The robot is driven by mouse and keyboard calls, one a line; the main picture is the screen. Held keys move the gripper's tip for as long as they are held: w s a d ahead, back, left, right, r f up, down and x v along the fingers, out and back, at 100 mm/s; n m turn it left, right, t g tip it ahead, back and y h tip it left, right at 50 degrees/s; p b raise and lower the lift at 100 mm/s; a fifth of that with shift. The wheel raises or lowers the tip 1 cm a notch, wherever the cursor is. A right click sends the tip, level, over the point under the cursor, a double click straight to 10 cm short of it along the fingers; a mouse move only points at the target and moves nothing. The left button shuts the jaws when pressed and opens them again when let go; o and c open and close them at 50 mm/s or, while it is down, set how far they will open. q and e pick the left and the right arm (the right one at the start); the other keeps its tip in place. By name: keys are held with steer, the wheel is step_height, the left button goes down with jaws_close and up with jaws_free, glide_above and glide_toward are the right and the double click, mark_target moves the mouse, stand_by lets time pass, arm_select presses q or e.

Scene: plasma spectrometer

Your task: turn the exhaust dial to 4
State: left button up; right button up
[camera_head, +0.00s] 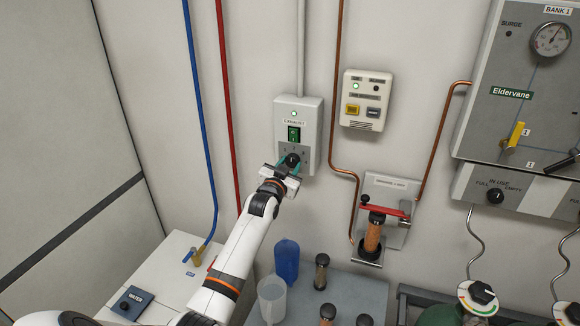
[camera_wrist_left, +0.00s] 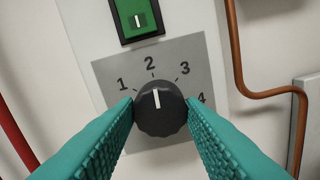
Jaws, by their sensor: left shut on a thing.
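The exhaust dial (camera_wrist_left: 160,112) is a round black knob with a white pointer line on a grey plate (camera_wrist_left: 107,66) marked 1, 2, 3 and 4. In the left wrist view its pointer aims up, near the 2. The dial (camera_head: 292,161) sits low on the grey exhaust box (camera_head: 312,108) in the head view. My left gripper (camera_wrist_left: 160,118) has its teal fingers on either side of the knob, shut on it; it also shows in the head view (camera_head: 288,163). The 4 is partly behind the right finger. My right gripper is not in view.
A green rocker switch (camera_head: 294,134) sits above the dial, under a lit green lamp. A red pipe (camera_head: 229,100) runs left of the box and a copper pipe (camera_head: 335,100) right of it. A blue bottle (camera_head: 286,262) and a clear jug (camera_head: 271,298) stand below.

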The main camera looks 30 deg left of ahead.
arm_select(q)
steer(key=m, duration=0.5)
steer(key=shift+r, duration=0.1)
steer(key=m, duration=0.5)
steer(key=shift+a+r, duration=0.1)
steer(key=shift+r, duration=0.05)
steer(key=m, duration=0.4)
steer(key=shift+r+m, duration=0.15)
steer(key=shift+m, duration=0.25)
steer(key=m, duration=0.4)
steer(key=shift+r, duration=0.15)
steer(key=shift+a, duration=0.1)
steer(key=o, duration=1)
steer(key=shift+w, duration=0.1)
steer(key=shift+w+f, duration=0.1)
steer(key=shift+f, duration=0.15)
steer(key=shift+f, duration=0.1)
